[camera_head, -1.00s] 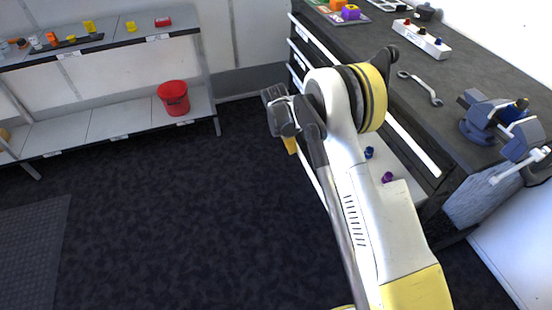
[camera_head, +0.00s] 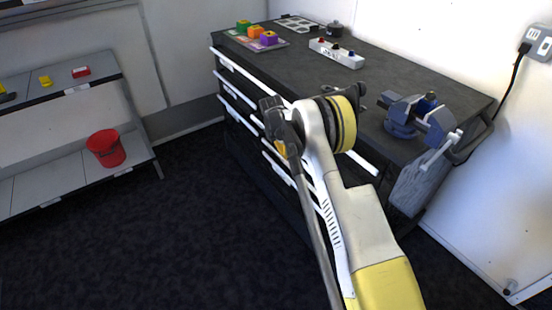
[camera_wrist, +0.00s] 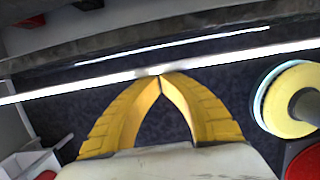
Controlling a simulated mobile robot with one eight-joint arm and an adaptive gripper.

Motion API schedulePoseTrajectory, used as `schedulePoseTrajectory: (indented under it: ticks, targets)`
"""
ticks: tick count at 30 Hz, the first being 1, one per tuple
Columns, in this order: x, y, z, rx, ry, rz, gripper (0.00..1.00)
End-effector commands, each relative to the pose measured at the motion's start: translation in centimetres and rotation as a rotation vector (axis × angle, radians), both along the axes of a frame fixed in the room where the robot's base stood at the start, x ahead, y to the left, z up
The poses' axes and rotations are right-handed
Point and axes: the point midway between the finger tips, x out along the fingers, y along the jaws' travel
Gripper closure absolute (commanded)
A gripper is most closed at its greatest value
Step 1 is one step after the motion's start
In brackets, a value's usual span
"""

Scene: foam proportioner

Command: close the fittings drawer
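The dark cabinet (camera_head: 247,82) has several drawers with white handle strips along their fronts. The fittings drawer's inside and its fittings are out of sight in the head view, and my arm covers part of the fronts. I cannot tell whether a small gap remains. My gripper (camera_head: 272,112) is in front of the drawer fronts. In the wrist view, the two yellow fingertips (camera_wrist: 160,76) meet with nothing between them. They are at a long white strip (camera_wrist: 85,85) on the cabinet front and seem to touch it.
The worktop (camera_head: 300,75) carries a blue-grey vise (camera_head: 405,118), a white block with coloured knobs (camera_head: 336,53) and coloured cubes (camera_head: 262,36) on a mat. A shelf unit (camera_head: 70,110) with a red bucket (camera_head: 105,148) stands at left. Dark floor (camera_head: 150,240) between is clear.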

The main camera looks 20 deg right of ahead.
Motion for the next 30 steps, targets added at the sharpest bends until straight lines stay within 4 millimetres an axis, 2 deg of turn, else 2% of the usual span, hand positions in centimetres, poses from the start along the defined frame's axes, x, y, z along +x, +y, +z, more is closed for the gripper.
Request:
schedulePoseTrajectory:
  ticks: [6,19,23,27,28,30]
  targets:
    - [0.3,-0.9,0.0,0.0,0.0,0.0,1.0]
    - [0.3,-0.9,0.0,0.0,-0.001,0.0,1.0]
    - [0.2,0.3,0.0,0.0,-0.001,0.001,1.0]
    - [-0.2,3.1,-0.1,0.0,-0.001,0.0,1.0]
    - [-0.2,3.5,0.3,0.0,0.0,-0.002,1.0]
    - [-0.4,3.7,2.8,0.0,-0.001,-0.004,1.0]
